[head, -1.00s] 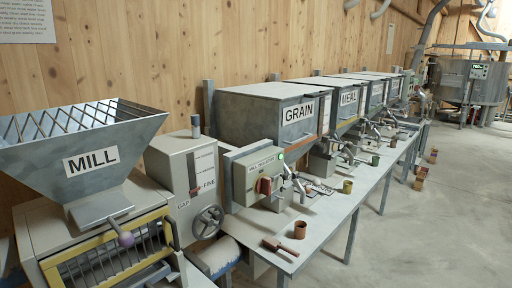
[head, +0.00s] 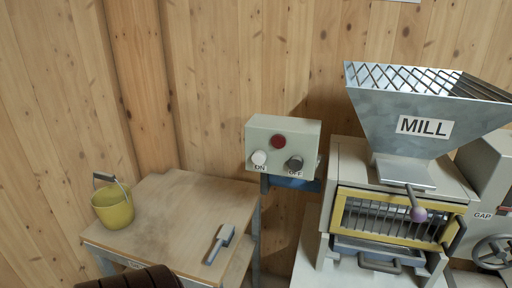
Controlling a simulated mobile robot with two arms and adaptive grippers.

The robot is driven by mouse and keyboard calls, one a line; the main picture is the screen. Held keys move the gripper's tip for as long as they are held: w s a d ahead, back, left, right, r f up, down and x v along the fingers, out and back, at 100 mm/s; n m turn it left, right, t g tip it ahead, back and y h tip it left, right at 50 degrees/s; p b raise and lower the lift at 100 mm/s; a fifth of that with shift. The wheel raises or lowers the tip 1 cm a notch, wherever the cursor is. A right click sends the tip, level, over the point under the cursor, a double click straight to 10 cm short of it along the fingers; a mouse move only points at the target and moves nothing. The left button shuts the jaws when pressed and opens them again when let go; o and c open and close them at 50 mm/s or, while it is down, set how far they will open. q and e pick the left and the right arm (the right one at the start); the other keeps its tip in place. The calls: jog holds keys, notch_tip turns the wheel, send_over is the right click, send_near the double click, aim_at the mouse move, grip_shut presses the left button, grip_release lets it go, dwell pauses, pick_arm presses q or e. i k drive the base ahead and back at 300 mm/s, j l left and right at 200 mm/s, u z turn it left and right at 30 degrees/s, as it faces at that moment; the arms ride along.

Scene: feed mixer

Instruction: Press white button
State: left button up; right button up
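The white button (head: 259,157) is a round knob on the front of a grey control box (head: 284,132) on the wooden wall, at the centre of the head view. It sits at the lower left of the box's face, above the label ON. A dark grey knob (head: 294,163) labelled OFF is at its right, and a dark red round piece (head: 278,141) is above and between them. Nothing touches the white button. Neither of my grippers is in view.
A wooden table (head: 165,205) at the left bears a yellow bucket (head: 113,207) and a small scoop-like tool (head: 219,244). The mill (head: 424,126), with its grated hopper and yellow-framed front, stands at the right. A dark brown ribbed object (head: 130,279) shows at the bottom edge.

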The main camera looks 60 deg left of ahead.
aim_at(258, 158)
jog(key=u, duration=1.5)
